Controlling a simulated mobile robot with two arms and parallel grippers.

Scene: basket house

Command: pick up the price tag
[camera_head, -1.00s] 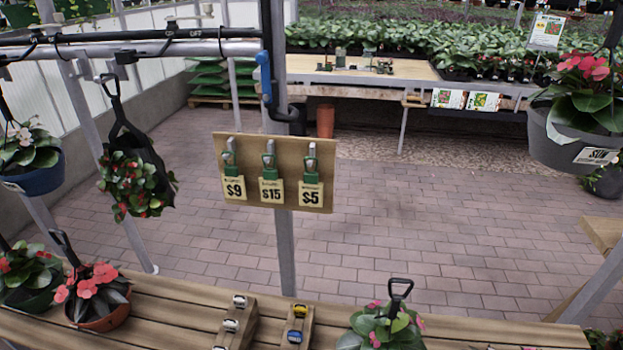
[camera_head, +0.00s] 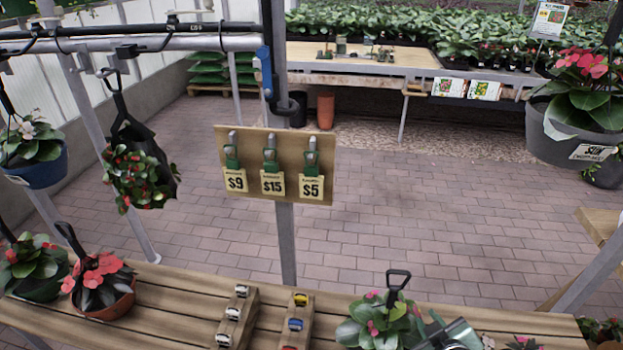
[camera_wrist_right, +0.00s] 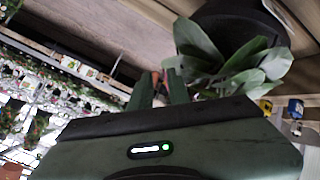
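Three cream price tags hang from green clips on a wooden board (camera_head: 325,160) in the head view. They read $9 (camera_head: 235,180), $15 (camera_head: 272,184) and $5 (camera_head: 311,188). Which one is meant cannot be told. My right gripper (camera_head: 458,334) shows at the bottom edge, right of centre, beside a potted plant, well below and right of the board. In the right wrist view, its two green fingers (camera_wrist_right: 160,90) stand apart with a gap between them, and no tag shows there. My left gripper is not in view.
A plant with a black hanger (camera_head: 385,322) stands by my right gripper on the slatted wooden bench (camera_head: 170,305). Two wooden blocks with small clips (camera_head: 296,322) stand to its left. Pots hang at both sides. A metal post (camera_head: 286,245) stands behind the board.

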